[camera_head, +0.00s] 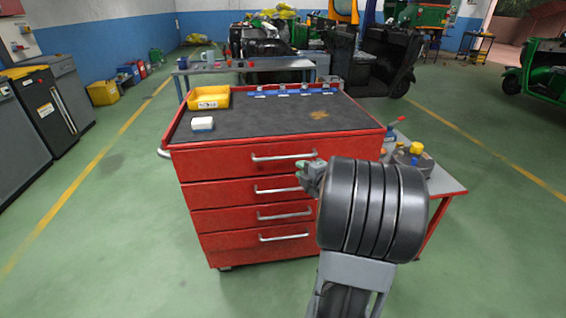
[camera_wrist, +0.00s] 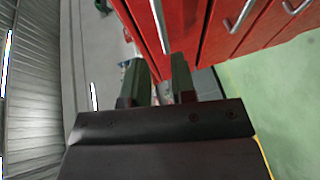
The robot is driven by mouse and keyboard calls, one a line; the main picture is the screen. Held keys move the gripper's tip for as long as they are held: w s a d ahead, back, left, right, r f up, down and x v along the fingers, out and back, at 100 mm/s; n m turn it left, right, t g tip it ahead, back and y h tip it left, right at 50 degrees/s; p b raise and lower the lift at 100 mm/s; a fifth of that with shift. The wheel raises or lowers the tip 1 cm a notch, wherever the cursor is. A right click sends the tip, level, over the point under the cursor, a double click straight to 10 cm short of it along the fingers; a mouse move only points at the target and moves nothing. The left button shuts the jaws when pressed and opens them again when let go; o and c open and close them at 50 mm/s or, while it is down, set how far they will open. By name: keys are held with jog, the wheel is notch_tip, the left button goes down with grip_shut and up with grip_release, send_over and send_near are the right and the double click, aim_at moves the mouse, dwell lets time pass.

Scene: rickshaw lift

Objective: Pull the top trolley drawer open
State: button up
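The red trolley (camera_head: 190,190) stands ahead of me, its drawers looking closed. The top drawer (camera_head: 215,162) has a silver bar handle (camera_head: 283,157) across its front. My gripper (camera_head: 310,172) is near the handle's right end, slightly below it in the head view. In the wrist view my gripper (camera_wrist: 157,62) is open, with a gap between its two dark green fingers. There the nearest silver handle (camera_wrist: 158,22) ends just ahead of the fingertips, near the right finger. I cannot tell whether they touch. My arm hides the trolley's lower right part.
Lower drawer handles (camera_head: 285,215) sit under the top one. A yellow bin (camera_head: 210,98) and a small white block (camera_head: 202,124) are on the trolley top. A grey side table (camera_head: 440,181) with small items stands at right.

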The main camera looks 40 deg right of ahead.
aim_at(284, 158)
jog(key=w, duration=0.4)
jog(key=w+f, duration=0.1)
jog(key=w, duration=0.2)
jog(key=w+f+b, duration=0.1)
jog(key=w, duration=0.3)
jog(key=shift+w+d, duration=0.3)
jog(key=shift+c, duration=0.2)
grip_shut()
